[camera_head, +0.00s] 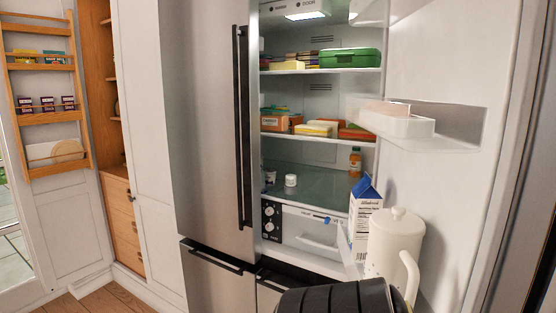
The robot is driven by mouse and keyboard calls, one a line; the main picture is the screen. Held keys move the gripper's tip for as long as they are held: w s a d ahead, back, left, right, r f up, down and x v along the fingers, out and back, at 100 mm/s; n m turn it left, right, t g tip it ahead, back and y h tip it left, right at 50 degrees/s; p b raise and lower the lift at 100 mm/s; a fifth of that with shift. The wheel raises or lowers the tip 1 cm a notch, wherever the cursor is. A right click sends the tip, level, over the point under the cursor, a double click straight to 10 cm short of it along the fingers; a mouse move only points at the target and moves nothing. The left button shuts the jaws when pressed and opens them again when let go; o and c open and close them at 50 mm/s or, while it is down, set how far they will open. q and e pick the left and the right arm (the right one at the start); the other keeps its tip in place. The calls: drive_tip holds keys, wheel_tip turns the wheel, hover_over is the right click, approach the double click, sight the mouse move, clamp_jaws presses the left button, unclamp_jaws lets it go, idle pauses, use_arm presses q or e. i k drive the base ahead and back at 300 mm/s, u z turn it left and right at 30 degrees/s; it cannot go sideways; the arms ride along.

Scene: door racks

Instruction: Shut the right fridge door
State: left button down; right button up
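The right fridge door (447,165) stands wide open at the right of the head view, with its white inner face toward me. Its bins hold a milk carton (364,215) and a white pitcher (395,250), with a clear bin (395,124) higher up. The left fridge door (207,120) is shut, with a long black vertical handle (243,125). The right door's handle is hidden from this side. Neither gripper shows. A black ribbed part, apparently one of my arm links, covers the bottom centre and hides the area below the pitcher.
The open fridge compartment holds food boxes, a green container (350,58) and a small bottle (355,162). Black-handled drawers (212,275) lie below. At left are a wooden cabinet (119,210) and an open door with a wooden rack (45,100). Some floor (112,299) is clear at lower left.

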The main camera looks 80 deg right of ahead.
sight(483, 189)
drive_tip(key=z, duration=0.05)
drive_tip(key=k, duration=1.55)
drive_tip(key=z, duration=2.15)
drive_tip(key=i, duration=0.5)
drive_tip(key=u, duration=0.8)
drive_tip(key=k, duration=0.85)
drive_tip(key=z, duration=0.95)
